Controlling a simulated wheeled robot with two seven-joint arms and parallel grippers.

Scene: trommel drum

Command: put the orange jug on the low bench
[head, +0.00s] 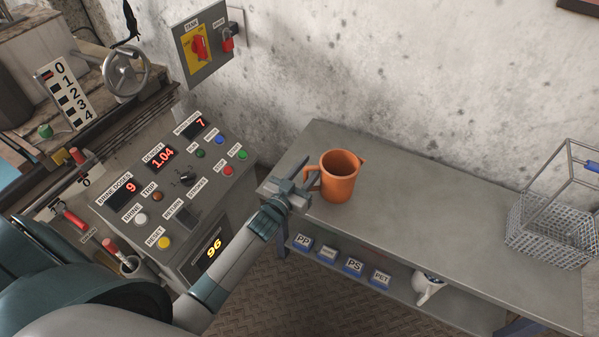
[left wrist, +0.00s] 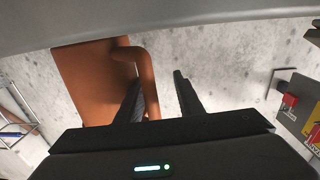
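The orange jug (head: 341,178) stands upright on the grey bench (head: 430,208), near its left end, with its handle towards my left gripper (head: 304,178). In the left wrist view the jug (left wrist: 88,85) fills the left side. Its handle (left wrist: 150,88) lies between the two open fingers of my left gripper (left wrist: 160,92). One finger is in the gap between handle and body, and the other is outside, with clear space between it and the handle. My right gripper is in neither view.
A wire basket (head: 553,235) stands at the bench's right end. Labelled blue blocks (head: 354,265) and a white item (head: 428,287) sit on the shelf below. A control console (head: 180,185) is close to the bench's left. The bench's middle is clear.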

